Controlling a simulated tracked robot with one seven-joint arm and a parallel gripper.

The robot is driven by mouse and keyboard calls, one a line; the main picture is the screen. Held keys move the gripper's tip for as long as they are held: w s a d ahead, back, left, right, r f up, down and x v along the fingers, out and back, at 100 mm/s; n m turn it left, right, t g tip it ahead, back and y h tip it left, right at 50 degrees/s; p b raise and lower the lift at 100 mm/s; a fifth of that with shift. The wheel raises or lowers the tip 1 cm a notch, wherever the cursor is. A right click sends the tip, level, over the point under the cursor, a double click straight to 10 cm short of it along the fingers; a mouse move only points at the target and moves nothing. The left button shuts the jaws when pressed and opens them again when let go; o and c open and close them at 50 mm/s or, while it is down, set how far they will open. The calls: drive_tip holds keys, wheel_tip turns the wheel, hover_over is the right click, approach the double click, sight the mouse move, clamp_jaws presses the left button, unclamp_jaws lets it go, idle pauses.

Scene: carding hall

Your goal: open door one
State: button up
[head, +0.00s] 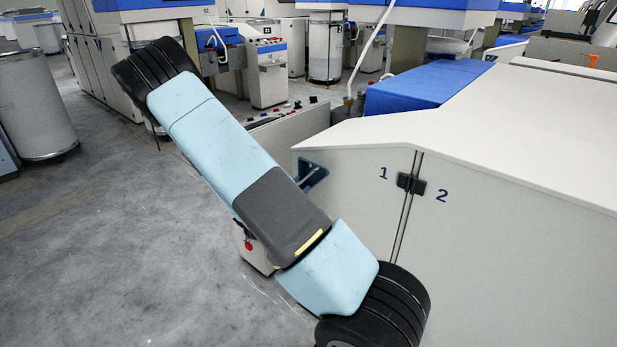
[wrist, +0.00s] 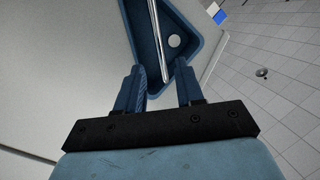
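Door one (head: 358,215) is the pale panel marked "1", left of the seam. It appears closed against the panel marked "2" (head: 480,235). A dark blue triangular recess (head: 318,178) with a thin metal bar (head: 307,176) sits at its upper left. In the wrist view the recess (wrist: 200,42) and bar (wrist: 157,40) lie just ahead of my gripper (wrist: 159,72). My gripper is open, with the bar's lower end between its fingertips in the picture. I cannot tell whether they touch it. In the head view my arm hides the gripper and part of the door.
A black catch (head: 411,184) sits on the seam between the panels. A blue cover (head: 430,84) lies behind the machine's white top (head: 500,130). Grey floor (head: 90,240) is open at left, with a grey can (head: 38,105) at the far left.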

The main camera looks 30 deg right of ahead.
sight(308, 177)
drive_tip(key=x, duration=0.7)
drive_tip(key=shift+w+d, duration=0.2)
drive_tip(key=shift+d, duration=0.05)
drive_tip(key=shift+c, duration=0.2)
clamp_jaws()
